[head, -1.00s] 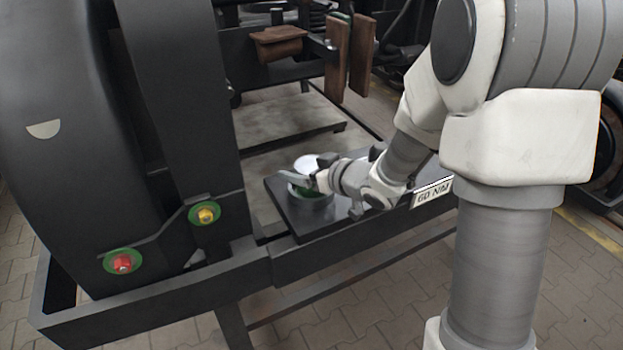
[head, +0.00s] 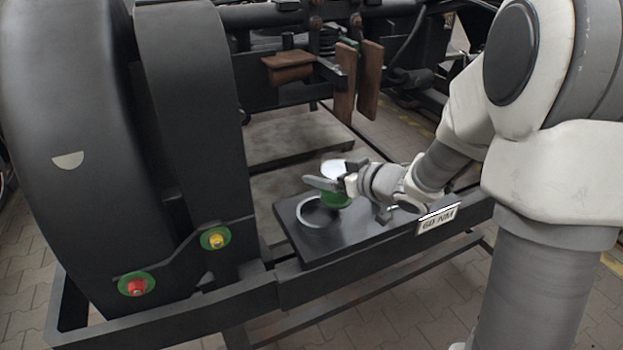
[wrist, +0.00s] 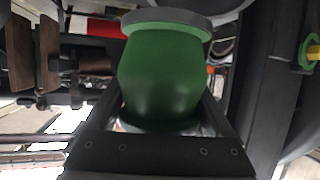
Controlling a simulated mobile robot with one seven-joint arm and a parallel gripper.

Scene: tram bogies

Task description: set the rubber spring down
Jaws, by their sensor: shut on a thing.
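The rubber spring (head: 338,199) is a green barrel-shaped body with a pale disc on top. My gripper (head: 326,184) is shut on it, over the black plate (head: 350,235). A pale ring (head: 316,213) on the plate lies bare, just left of and nearer than the spring in the head view. I cannot tell whether the spring's bottom touches the plate. In the wrist view the rubber spring (wrist: 163,75) stands between the dark fingers with its grey flange at the top of the picture; its lower end is hidden.
A sign reading 60 NM (head: 438,218) is on the plate's front edge. A large black curved housing (head: 75,150) stands at the left, with a red knob (head: 136,287) and a yellow knob (head: 215,239). Brown blocks (head: 345,85) hang behind. A grey slab (head: 290,140) lies behind the plate.

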